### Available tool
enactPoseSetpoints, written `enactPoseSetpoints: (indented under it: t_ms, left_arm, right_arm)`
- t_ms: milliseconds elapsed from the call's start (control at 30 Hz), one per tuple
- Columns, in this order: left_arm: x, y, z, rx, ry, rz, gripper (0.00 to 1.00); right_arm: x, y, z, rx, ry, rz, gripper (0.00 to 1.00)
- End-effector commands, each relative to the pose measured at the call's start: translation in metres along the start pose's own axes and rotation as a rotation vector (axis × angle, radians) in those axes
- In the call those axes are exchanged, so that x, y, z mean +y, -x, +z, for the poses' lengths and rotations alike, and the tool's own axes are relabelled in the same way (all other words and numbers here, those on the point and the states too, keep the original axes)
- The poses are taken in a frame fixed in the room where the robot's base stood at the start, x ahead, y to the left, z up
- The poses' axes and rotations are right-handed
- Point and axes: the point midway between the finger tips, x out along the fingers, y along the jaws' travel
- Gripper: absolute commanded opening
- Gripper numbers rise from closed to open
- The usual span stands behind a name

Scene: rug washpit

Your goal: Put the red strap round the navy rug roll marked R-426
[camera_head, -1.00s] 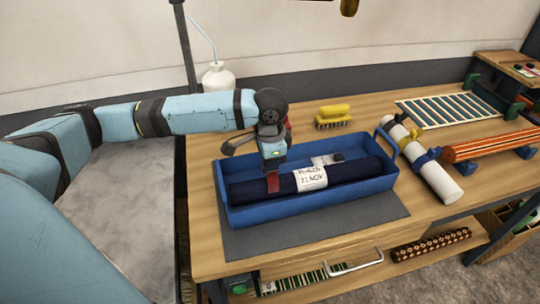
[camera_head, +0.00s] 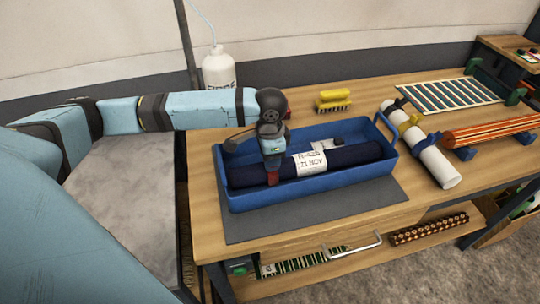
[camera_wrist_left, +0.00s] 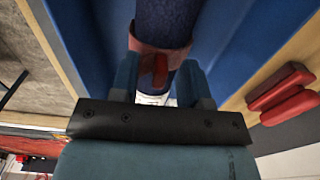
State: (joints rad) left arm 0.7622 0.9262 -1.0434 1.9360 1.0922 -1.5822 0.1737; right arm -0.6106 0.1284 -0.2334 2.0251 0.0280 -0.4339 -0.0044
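The navy rug roll (camera_head: 352,155) lies in a blue tray (camera_head: 300,196) on the wooden bench. A white label (camera_head: 310,162) sits round its middle; its writing is too small to read surely. The red strap (camera_head: 271,179) lies against the roll left of the label. In the left wrist view the strap (camera_wrist_left: 148,51) crosses the roll (camera_wrist_left: 165,22), with a red tab (camera_wrist_left: 160,72) between my fingers. Whether it closes underneath is hidden. My left gripper (camera_wrist_left: 160,82) is over the strap, its fingers apart, one either side of the tab with gaps. My right gripper is out of view.
A yellow brush (camera_head: 335,101) and small red pieces (camera_wrist_left: 284,92) are behind the tray. A white bottle (camera_head: 219,68) stands behind.

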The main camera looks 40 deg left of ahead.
Motion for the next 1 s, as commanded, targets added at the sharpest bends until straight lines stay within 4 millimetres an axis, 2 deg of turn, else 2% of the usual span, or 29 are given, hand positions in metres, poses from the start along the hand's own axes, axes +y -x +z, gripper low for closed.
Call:
enactPoseSetpoints:
  t_ms: [233, 367, 467, 800, 1000]
  left_arm:
    - [0.0, 0.001, 0.0, 0.0, 0.0, 0.0, 0.42]
    - [0.0, 0.012, 0.0, 0.002, 0.0, -0.001, 0.42]
    - [0.0, 0.029, 0.0, 0.002, -0.001, -0.001, 0.42]
    - [0.0, 0.106, 0.0, 0.002, 0.0, -0.001, 0.42]
    - [0.0, 0.132, 0.0, 0.001, -0.001, 0.0, 0.42]
  right_arm:
    - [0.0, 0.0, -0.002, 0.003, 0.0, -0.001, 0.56]
    - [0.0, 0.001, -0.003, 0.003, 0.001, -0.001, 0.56]
    - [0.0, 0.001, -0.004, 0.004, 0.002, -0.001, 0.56]
    - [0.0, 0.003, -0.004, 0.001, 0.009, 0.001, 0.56]
    - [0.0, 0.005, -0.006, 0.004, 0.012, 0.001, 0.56]
